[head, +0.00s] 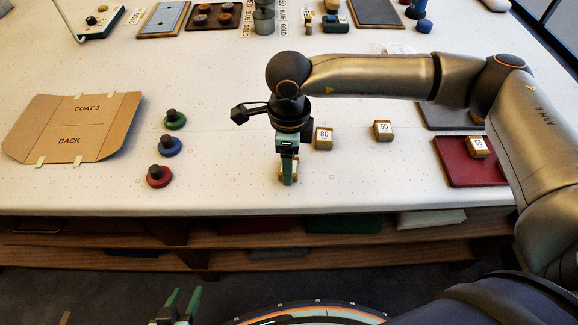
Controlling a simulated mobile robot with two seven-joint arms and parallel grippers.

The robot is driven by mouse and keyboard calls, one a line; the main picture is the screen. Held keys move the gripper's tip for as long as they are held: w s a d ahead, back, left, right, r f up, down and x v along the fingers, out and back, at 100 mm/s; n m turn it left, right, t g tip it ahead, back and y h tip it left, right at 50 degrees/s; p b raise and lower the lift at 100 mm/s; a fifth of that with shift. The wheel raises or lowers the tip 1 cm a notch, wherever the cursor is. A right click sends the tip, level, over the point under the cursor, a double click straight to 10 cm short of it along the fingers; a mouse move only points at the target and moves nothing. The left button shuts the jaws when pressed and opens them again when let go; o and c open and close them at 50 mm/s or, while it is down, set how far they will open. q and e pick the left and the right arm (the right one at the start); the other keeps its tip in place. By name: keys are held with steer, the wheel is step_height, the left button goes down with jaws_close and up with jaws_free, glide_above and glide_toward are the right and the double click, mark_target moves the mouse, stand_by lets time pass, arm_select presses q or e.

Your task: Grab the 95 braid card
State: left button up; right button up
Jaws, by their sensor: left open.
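Small wooden braid cards with white number labels lie on the white table. One reads 80 (323,138) and one reads 50 (383,130). A card on the red mat (477,148) has a label too small to read surely. My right gripper (288,182) points down near the table's front edge, at a small tan block (281,172) mostly hidden behind its fingers. I cannot tell which card that is or whether the fingers are closed on it. My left gripper (182,304) is open and empty, low in front of the table. I cannot make out a 95 label.
Green (175,120), blue (168,146) and red (159,176) knobbed discs stand left of my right gripper. A cardboard piece marked COAT 3 BACK (70,128) lies at the left. A red mat (455,172) lies at the right. Trays and spools line the back.

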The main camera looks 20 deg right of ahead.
steer(key=shift+c, duration=0.6)
